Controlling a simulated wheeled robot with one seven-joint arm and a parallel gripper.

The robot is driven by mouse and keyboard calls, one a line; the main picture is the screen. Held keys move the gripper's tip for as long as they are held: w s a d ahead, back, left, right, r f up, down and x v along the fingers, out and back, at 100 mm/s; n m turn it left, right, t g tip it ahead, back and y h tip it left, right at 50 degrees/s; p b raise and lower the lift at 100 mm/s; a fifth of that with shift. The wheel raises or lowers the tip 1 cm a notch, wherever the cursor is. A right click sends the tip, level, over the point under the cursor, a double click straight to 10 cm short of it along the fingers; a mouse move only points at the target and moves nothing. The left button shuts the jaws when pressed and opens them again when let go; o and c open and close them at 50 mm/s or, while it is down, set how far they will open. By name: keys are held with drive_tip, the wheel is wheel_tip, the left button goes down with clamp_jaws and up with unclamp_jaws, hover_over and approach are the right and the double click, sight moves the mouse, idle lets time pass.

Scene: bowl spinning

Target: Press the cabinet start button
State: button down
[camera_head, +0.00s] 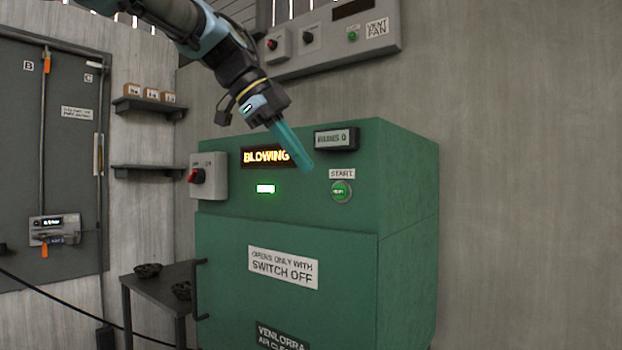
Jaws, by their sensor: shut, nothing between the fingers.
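The green cabinet (340,250) stands in the middle, with a display (264,156) reading "BLOWING" and a lit green bar (265,188) below it. The round green start button (341,191) is on the upper front, under a white "START" label (342,174). My gripper (306,168) is shut and empty. Its teal fingers point down and right, left of and above the button in the picture, and partly cover the display's right end. The tips appear apart from the button; their distance from the panel is hard to judge.
A grey switch box (208,176) with a red knob is at the cabinet's upper left. A dark side table (160,285) holds dark items at lower left. A vent fan panel (335,40) hangs above.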

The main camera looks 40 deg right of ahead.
drive_tip(key=shift+b+v, duration=0.35)
drive_tip(key=shift+v, duration=2.2)
